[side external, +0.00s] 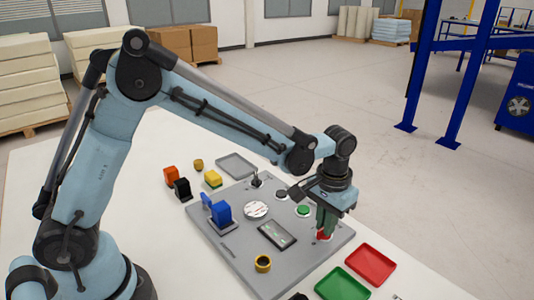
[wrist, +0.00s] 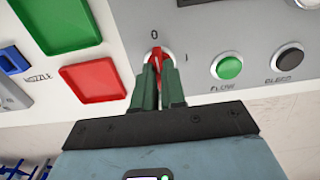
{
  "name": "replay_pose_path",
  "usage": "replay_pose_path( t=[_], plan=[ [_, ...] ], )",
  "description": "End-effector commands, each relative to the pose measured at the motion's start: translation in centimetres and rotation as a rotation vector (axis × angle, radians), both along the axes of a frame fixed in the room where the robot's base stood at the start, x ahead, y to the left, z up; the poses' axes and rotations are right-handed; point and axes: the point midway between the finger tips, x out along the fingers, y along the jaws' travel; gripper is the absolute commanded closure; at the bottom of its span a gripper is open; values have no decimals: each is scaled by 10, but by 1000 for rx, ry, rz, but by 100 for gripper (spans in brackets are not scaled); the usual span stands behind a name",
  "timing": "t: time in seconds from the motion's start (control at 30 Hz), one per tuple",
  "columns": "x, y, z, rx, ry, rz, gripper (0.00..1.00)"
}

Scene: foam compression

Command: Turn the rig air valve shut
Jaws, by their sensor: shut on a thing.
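The red valve knob (wrist: 157,56) sits on the grey rig panel (wrist: 205,35), between a 0 mark above it and an I mark to its right in the wrist view. Its visible end points up, roughly toward the 0. My gripper (wrist: 158,68) is shut on the knob, with a dark green finger on each side. In the side view my gripper (side external: 325,226) reaches down at the panel's right end, and a bit of the red knob (side external: 321,236) shows under the fingers. The fingers hide part of the knob.
A green FLOW button (wrist: 227,66) and a black BLEED button (wrist: 290,56) are right of the knob in the wrist view. A red tray (side external: 371,263) and a green tray (side external: 342,284) lie beside the panel. A blue block (side external: 221,212) stands on the panel's left part.

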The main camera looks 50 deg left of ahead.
Motion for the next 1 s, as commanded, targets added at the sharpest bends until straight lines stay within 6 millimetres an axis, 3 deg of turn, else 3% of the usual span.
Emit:
replay_pose_path(
  t=[0.43, 0.47, 0.6, 1.0],
  plan=[
    [0, 0, 1, -1, 1, 12, 100],
    [0, 0, 1, -1, 1, 12, 86],
    [0, 0, 1, 0, 1, 11, 65],
    [0, 0, 6, 0, 0, 9, 64]
  ],
)
